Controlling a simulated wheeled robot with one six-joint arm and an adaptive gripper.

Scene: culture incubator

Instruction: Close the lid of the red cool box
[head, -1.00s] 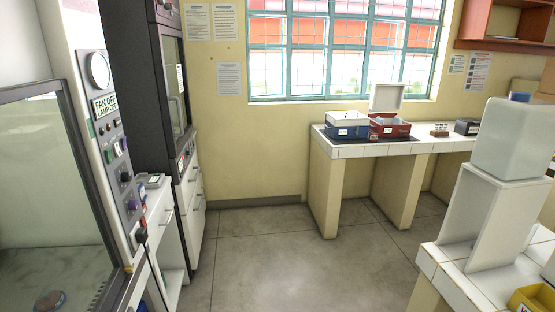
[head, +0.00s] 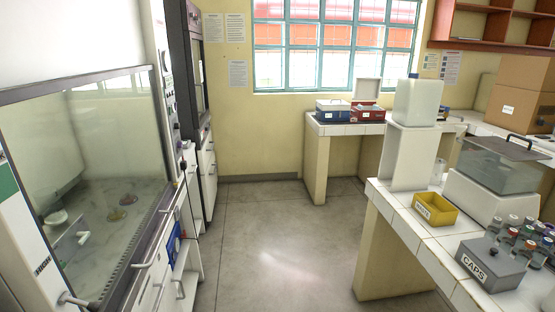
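The red cool box (head: 367,115) stands on the white tiled bench under the window, at the far side of the room. Its white lid (head: 367,91) stands open, upright at the back of the box. A blue cool box (head: 332,116) stands just left of it, with its pale lid shut. My gripper is not in view.
Clear grey floor (head: 262,232) leads to the far bench (head: 318,127). A fume hood (head: 95,190) lines the left. On the right, a tiled bench (head: 399,219) holds a yellow bin (head: 437,211), a white container (head: 418,101), a grey caps box (head: 490,266) and several bottles.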

